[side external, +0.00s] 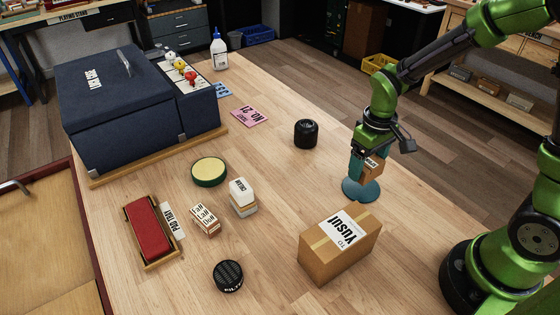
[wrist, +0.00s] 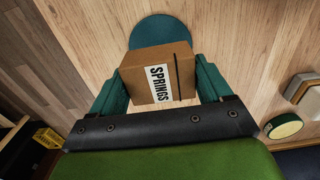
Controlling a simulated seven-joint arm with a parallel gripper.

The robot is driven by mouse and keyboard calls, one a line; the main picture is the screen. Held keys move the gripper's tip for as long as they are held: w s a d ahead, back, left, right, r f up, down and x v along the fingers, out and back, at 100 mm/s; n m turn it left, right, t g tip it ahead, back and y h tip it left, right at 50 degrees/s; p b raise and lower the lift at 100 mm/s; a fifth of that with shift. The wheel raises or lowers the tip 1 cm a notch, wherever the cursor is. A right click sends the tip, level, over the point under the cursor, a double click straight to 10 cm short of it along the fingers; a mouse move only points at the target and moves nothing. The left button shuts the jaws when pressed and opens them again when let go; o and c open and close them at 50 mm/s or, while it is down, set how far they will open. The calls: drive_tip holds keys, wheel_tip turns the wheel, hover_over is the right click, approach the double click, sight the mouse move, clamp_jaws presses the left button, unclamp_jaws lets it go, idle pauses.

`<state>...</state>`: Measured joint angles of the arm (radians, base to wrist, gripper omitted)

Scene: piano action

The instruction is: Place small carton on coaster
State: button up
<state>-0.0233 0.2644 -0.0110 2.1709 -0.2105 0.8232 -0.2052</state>
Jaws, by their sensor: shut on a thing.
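The small carton (side external: 373,167) is brown cardboard; its label reads SPRINGS in the wrist view (wrist: 160,75). My gripper (side external: 365,170) is shut on it, with one teal finger on each side. The coaster (side external: 360,190) is a round teal disc on the table; in the wrist view (wrist: 160,29) it shows beyond the carton's far edge. In the side view the carton is above the coaster, toward its right part. The carton's underside is hidden, so I cannot tell whether it touches the coaster.
A larger carton labelled YUSUF (side external: 340,245) stands in front of the coaster. A black round object (side external: 306,133) stands behind left. Bare tabletop lies between.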

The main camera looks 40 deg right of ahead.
sight(368, 161)
drive_tip(key=shift+f, duration=2.15)
drive_tip(key=shift+f, duration=0.1)
drive_tip(key=o, duration=1)
wheel_tip(368, 161, up, 12)
drive_tip(key=shift+r, duration=0.1)
drive_tip(key=shift+s+a+r+m+t+y, duration=0.35)
drive_tip(key=shift+s+a+r+m+t, duration=0.25)
drive_tip(key=shift+s+r+t, duration=0.85)
drive_tip(key=shift+s+a+r+m+t+y, duration=0.35)
drive_tip(key=shift+s+r+m+t, duration=0.5)
drive_tip(key=shift+s+r, duration=1.1)
drive_tip(key=shift+s+a+r+m+t+y, duration=0.3)
drive_tip(key=shift+s+a+r+m+t, duration=0.25)
drive_tip(key=shift+s+r+t, duration=1.15)
drive_tip(key=shift+w+r+g, duration=0.3)
drive_tip(key=shift+w+g, duration=0.1)
